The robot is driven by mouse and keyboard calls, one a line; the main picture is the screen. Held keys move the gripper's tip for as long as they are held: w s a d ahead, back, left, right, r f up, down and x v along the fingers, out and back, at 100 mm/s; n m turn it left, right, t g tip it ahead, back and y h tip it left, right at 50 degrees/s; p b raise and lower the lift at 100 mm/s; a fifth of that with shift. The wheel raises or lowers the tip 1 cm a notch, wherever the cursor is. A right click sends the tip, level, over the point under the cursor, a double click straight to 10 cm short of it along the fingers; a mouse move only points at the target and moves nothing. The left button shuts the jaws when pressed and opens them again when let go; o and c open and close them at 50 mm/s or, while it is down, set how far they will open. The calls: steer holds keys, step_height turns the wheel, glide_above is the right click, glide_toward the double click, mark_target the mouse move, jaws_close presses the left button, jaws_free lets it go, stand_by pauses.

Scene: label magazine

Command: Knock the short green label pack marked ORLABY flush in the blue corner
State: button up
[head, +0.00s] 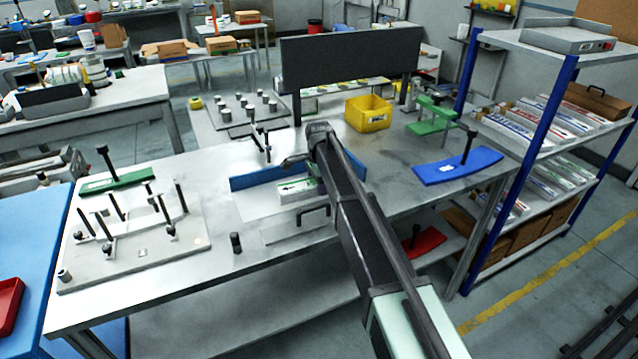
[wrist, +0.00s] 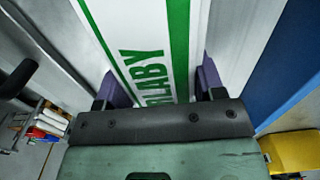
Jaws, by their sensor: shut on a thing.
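The ORLABY label pack (head: 297,190) is white with green bands and green lettering. It lies at the middle of the bench, in front of the blue corner (head: 257,177). In the wrist view the pack (wrist: 150,40) runs away from me between two purple fingers, and part of its name is covered. My gripper (wrist: 157,88) is shut on the pack's near end. The blue wall (wrist: 285,65) stands to the right in the wrist view, with a grey strip between it and the pack. My arm hides part of the corner in the head view.
A yellow bin (head: 369,114) stands behind my arm. A blue curved plate (head: 457,167) with a black post lies at the right. A plate with several black posts (head: 135,240) and a green bar (head: 117,181) fill the left. A short black peg (head: 236,243) stands near the front.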

steer(key=shift+w+d, duration=0.35)
steer(key=shift+d, duration=0.35)
steer(key=shift+w+d, duration=0.3)
steer(key=shift+d, duration=0.35)
steer(key=shift+s+a, duration=0.35)
steer(key=shift+a, duration=0.35)
steer(key=shift+s+a, duration=0.3)
steer(key=shift+a, duration=0.35)
steer(key=shift+d, duration=0.1)
steer(key=shift+w+d, duration=0.35)
steer(key=shift+d, duration=0.3)
steer(key=shift+w+d, duration=0.3)
steer(key=shift+d, duration=0.35)
steer(key=shift+s+a, duration=0.1)
steer(key=shift+a, duration=0.05)
steer(key=shift+s+a, duration=0.3)
steer(key=shift+a, duration=0.35)
steer(key=shift+s+a, duration=0.25)
steer(key=shift+a, duration=0.35)
